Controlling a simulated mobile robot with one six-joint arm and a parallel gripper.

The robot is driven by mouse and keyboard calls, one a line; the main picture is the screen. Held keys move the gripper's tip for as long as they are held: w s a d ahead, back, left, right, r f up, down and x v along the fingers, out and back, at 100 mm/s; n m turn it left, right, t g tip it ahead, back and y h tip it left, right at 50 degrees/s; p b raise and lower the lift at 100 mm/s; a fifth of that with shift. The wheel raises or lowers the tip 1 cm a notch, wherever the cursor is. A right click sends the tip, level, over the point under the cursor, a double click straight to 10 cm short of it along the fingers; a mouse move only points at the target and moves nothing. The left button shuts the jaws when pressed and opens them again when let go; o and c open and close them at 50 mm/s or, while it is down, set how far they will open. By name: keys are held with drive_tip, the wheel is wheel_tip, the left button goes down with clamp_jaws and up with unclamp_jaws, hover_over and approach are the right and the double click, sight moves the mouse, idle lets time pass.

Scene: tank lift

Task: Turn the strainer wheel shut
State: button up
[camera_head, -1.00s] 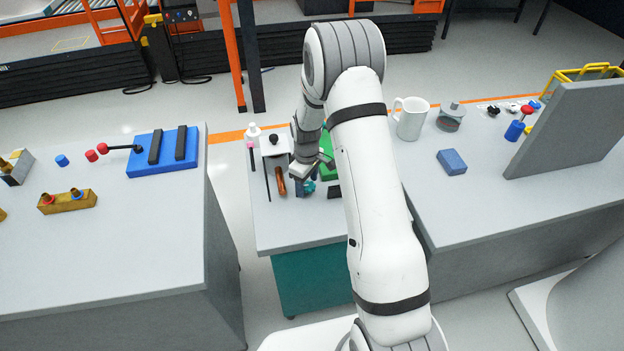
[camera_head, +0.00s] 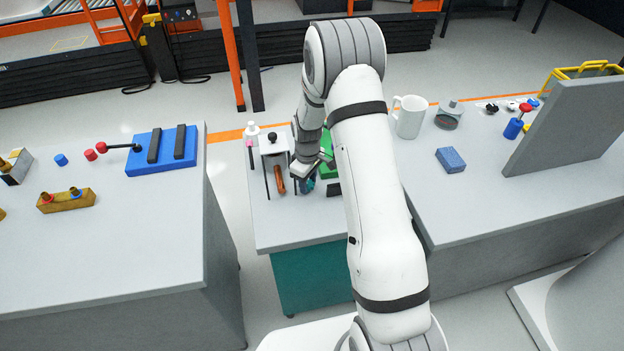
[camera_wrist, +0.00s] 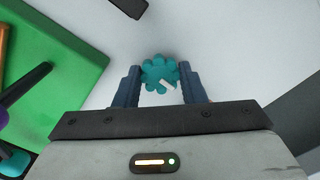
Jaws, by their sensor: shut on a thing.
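The strainer wheel, a teal lobed knob (camera_wrist: 158,73) with a white mark, sits between my gripper's fingers in the wrist view. My gripper (camera_wrist: 160,82) is shut on it, one blue-grey finger on each side. The white mark points to the lower right in that view. In the head view my gripper (camera_head: 309,183) is low over the small middle table, and the wheel there is mostly hidden behind my wrist.
A green plate (camera_wrist: 55,75) with a dark handle lies to the left in the wrist view. A white mug (camera_head: 409,117) and a blue block (camera_head: 450,160) stand on the right table.

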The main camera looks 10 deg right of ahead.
drive_tip(key=shift+w+a+r+m+b, duration=0.1)
drive_tip(key=shift+w+a+m+b, duration=0.1)
drive_tip(key=shift+w+m+b, duration=0.25)
drive_tip(key=shift+m+b, duration=0.75)
drive_tip(key=shift+b, duration=0.05)
drive_tip(key=m+b, duration=0.3)
drive_tip(key=m, duration=0.2)
drive_tip(key=m+b, duration=0.3)
drive_tip(key=m, duration=0.3)
drive_tip(key=shift+d, duration=0.2)
drive_tip(key=m+b, duration=0.1)
drive_tip(key=m, duration=0.3)
drive_tip(key=shift+d+r, duration=0.1)
drive_tip(key=shift+m, duration=0.3)
drive_tip(key=o, duration=1)
